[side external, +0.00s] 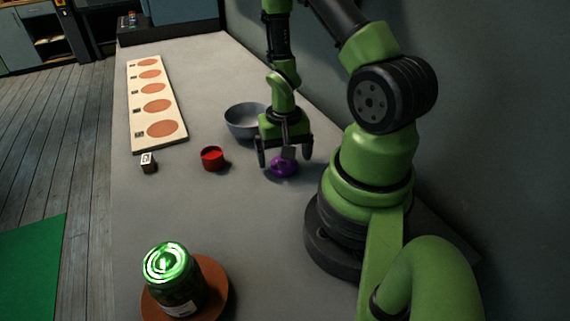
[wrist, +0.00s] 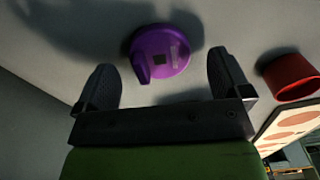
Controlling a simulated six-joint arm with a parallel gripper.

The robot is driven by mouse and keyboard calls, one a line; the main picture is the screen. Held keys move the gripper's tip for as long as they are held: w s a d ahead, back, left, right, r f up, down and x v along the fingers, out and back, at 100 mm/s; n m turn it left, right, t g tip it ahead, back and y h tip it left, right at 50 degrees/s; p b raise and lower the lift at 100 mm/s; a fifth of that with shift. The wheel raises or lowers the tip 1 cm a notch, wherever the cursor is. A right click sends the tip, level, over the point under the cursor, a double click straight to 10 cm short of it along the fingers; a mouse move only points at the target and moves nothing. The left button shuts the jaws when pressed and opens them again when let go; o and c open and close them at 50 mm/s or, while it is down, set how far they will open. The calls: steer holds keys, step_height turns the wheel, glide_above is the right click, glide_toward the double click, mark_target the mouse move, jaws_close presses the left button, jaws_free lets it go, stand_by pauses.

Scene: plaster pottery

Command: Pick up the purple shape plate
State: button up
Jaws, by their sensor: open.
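The purple shape plate (side external: 284,167) lies on the grey table, close to the base of my arm. In the wrist view the purple plate (wrist: 160,52) is round, with a raised ridge on one side and a small dark square near its middle. My gripper (side external: 285,160) is open and points down over it. In the wrist view the two dark fingers (wrist: 161,82) stand apart, with the plate between and just beyond their tips. I see no clear contact. In the side view the fingers partly frame the plate.
A red cup-like piece (side external: 212,158) sits left of the plate. A grey bowl (side external: 243,121) stands behind my gripper. A small block (side external: 148,162) and a board with orange circles (side external: 143,100) are further left. A green-lidded jar (side external: 172,280) stands on a brown round base (side external: 215,290) in front.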

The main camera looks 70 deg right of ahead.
steer(key=shift+f, duration=0.65)
steer(key=shift+c, duration=0.2)
steer(key=c, duration=1)
steer(key=shift+r, duration=0.15)
